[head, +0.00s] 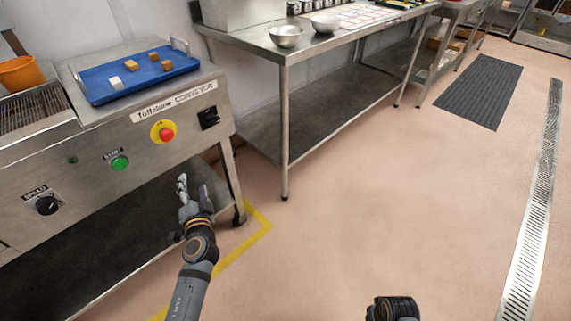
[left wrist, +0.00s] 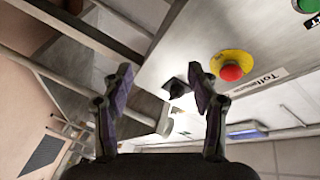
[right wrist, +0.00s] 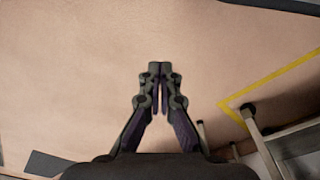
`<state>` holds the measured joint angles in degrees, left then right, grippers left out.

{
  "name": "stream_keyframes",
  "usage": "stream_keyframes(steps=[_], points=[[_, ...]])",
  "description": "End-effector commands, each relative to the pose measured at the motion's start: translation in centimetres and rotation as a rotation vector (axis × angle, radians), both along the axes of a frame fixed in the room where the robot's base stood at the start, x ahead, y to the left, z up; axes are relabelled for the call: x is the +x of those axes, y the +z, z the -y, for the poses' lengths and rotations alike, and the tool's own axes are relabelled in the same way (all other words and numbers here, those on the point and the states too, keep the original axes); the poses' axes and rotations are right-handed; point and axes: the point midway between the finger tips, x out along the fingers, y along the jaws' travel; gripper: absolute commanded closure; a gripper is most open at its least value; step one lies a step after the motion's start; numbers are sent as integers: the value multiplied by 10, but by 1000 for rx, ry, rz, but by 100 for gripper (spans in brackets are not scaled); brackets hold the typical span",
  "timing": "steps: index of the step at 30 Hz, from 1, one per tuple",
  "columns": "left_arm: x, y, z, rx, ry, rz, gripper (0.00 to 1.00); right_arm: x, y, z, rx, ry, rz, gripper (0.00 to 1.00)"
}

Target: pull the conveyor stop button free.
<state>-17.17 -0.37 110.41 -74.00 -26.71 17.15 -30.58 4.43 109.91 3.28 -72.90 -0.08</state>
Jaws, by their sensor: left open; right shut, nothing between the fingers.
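The conveyor stop button (head: 166,134) is a red mushroom head on a yellow round plate, on the front panel of the steel conveyor (head: 90,147). In the left wrist view the red button (left wrist: 231,72) is to the right of the fingers. My left gripper (head: 192,188) is open and empty, below and a little right of the button in the head view, apart from it. My right gripper (right wrist: 159,66) is shut and empty above the floor; in the head view only part of the right arm (head: 393,308) shows at the bottom edge.
The panel also holds a green start button (head: 120,163), a black speed knob (head: 47,205) and a black switch (head: 209,118). A blue tray (head: 110,92) with several small blocks lies on top. A steel table (head: 265,47) stands to the right. Open floor (head: 370,200) lies in front.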

Motion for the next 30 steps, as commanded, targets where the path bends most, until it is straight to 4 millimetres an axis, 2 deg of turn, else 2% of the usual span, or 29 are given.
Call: stream_keyframes(steps=[1, 3, 6, 7, 11, 14, 21, 27, 30], points=[[-2, 18, -4, 48, 23, 80, 40, 2, -5, -3, 4, 4, 6, 100], [-8, 57, -8, 105, 52, 165, 40, 2, 9, -6, 8, 9, 5, 100], [-16, 90, -11, 150, 79, 230, 40, 1, 22, -8, 12, 12, 4, 100], [-17, 95, -12, 156, 83, 239, 40, 1, 25, -8, 13, 13, 1, 100], [-17, 103, -13, 162, 85, 248, 40, 1, 28, -8, 13, 13, 0, 100], [-9, 107, -16, 165, 83, 248, 40, 2, 21, -6, 9, 11, 2, 100], [33, 118, -42, 165, 84, 247, 40, 4, -18, 2, -6, 1, 8, 100], [61, 122, -58, 163, 84, 245, 40, 2, -35, 6, -12, -2, 12, 100], [68, 123, -62, 162, 84, 245, 40, 2, -39, 7, -13, -2, 12, 100]])
